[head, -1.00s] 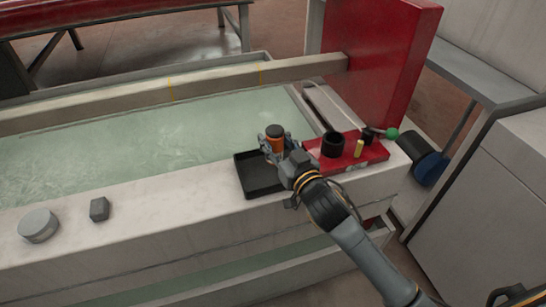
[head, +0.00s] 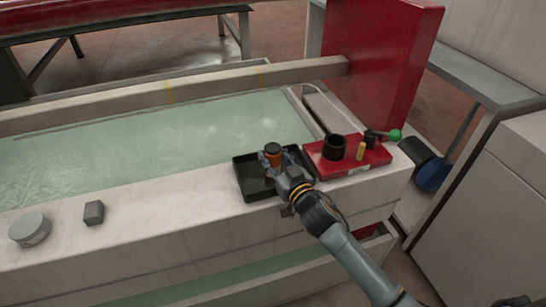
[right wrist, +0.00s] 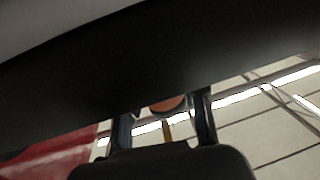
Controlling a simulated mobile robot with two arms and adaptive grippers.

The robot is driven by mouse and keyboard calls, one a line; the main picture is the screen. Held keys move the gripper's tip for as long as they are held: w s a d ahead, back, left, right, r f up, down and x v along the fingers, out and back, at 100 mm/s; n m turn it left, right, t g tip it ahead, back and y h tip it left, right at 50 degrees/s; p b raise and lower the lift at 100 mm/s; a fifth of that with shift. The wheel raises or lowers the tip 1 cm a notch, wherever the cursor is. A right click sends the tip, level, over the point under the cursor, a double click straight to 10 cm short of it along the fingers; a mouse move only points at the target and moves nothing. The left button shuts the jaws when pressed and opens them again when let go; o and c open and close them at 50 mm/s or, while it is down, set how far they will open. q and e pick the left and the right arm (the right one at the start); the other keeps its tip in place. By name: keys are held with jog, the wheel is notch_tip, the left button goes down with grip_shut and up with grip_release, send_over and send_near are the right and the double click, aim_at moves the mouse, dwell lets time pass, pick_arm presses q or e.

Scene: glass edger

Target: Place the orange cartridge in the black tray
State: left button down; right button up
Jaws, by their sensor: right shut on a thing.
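The orange cartridge (head: 273,158) has a dark cap and stands about upright. My right gripper (head: 272,158) is shut on it. They are at the right part of the black tray (head: 246,190), an open shallow tray on the pale ledge. My fingers hide the cartridge's lower part, so I cannot tell whether it touches the tray floor. In the right wrist view an orange round end of the cartridge (right wrist: 168,104) shows between the two fingers, below a broad dark shape. My left gripper is not in view.
A grey round piece (head: 30,230) and small grey block (head: 94,212) sit on the left ledge. A water trough (head: 130,145) lies behind.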

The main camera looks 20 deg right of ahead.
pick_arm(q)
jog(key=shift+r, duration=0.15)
pick_arm(e)
jog(key=o, duration=0.9)
jog(key=shift+f, duration=0.1)
jog(key=shift+c, duration=0.2)
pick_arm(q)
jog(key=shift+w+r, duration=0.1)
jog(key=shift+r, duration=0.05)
pick_arm(e)
jog(key=o, duration=0.4)
